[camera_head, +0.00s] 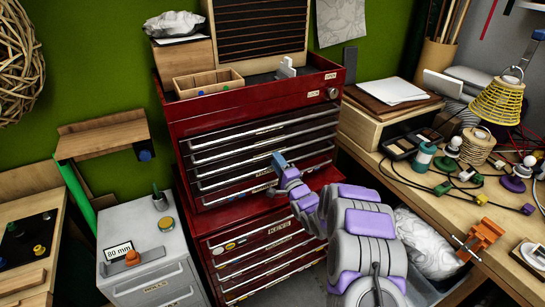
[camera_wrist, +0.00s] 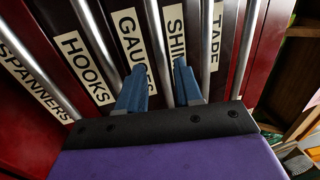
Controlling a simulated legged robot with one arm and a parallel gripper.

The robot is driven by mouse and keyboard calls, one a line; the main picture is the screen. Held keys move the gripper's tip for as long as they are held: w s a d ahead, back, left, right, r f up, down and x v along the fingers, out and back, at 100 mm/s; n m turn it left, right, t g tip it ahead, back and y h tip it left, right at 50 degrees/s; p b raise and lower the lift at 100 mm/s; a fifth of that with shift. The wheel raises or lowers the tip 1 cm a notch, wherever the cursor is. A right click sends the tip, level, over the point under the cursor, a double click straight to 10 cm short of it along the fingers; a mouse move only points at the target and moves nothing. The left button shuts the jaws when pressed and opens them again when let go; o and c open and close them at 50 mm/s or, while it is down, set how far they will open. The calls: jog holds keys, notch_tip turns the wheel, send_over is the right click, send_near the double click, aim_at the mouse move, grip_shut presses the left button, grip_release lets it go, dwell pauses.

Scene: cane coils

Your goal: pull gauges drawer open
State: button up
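The gauges drawer label (camera_wrist: 133,48) shows in the wrist view, on the front of a red tool chest (camera_head: 265,110). The labels run sideways, with HOOKS to its left and SHIMS (camera_wrist: 175,38) to its right. A silver bar handle (camera_wrist: 157,45) runs between the GAUGES and SHIMS labels. My gripper's two blue fingers (camera_wrist: 160,88) are apart, one on each side of this handle, with nothing visibly gripped. Contact cannot be told. In the head view my gripper (camera_head: 279,161) is at the drawer fronts, right of centre. The drawers look shut.
A grey cabinet (camera_head: 153,260) stands at the lower left. A wooden workbench (camera_head: 445,210) with a yellow lamp (camera_head: 497,100) and cables is on the right. A lower red drawer unit (camera_head: 265,265) is below the chest. A wooden open box (camera_head: 208,84) sits on top.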

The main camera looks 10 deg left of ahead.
jog(key=shift+b+x, duration=0.35)
jog(key=shift+x, duration=1.7)
grip_shut()
